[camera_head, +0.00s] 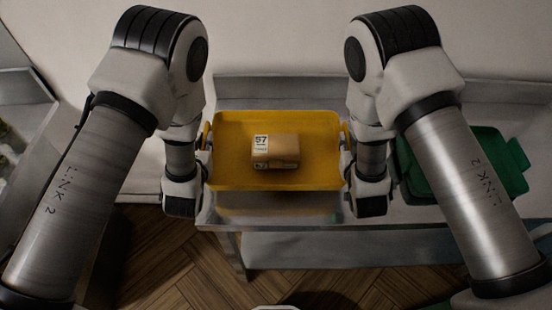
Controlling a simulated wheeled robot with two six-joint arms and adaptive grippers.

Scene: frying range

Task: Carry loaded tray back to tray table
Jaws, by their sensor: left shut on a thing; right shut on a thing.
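A yellow tray (228,177) is between my two arms, over the front part of a grey metal table (290,86). A small brown package (275,153) with a white label marked 57 lies near the middle of the tray. My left gripper (205,140) is shut on the tray's left handle. My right gripper (347,142) is shut on the tray's right handle. My wrists hide most of both grippers' fingers. The tray looks level; I cannot tell for sure whether it touches the table top.
A green tray (510,158) lies on the table at the right, partly behind my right arm. Another metal unit (28,125) stands at the far left. The table's front edge (300,225) is below the yellow tray, with wooden floor (190,255) in front. A pale wall is behind.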

